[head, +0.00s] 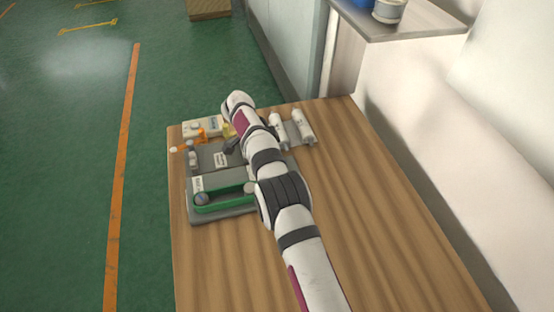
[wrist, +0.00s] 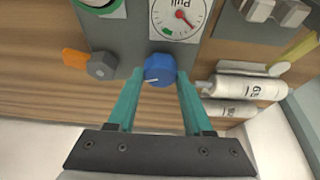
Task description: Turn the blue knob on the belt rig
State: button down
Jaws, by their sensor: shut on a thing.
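The blue knob (wrist: 160,66) is in the middle of the wrist view, with a short white mark on its face pointing left. My gripper (wrist: 160,75) has its teal fingers on either side of the knob and is shut on it. In the head view my arm hides the knob. The belt rig (head: 240,207) stands on the wooden table, with a green belt (head: 225,203) along its near side. A round dial (wrist: 179,18) with a red needle and a green patch sits just above the knob in the wrist view.
A grey hex knob (wrist: 102,66) with an orange piece (wrist: 75,58) lies left of the blue knob. White labelled cylinders (wrist: 248,88) lie close on the right. The right part of the wooden table (head: 375,220) is clear.

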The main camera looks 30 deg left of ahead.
dwell(0.4)
jog(key=shift+c, duration=1.5)
grip_release()
jog(key=v, duration=0.7)
jog(key=shift+r, duration=0.25)
jog(key=shift+s+a, duration=0.1)
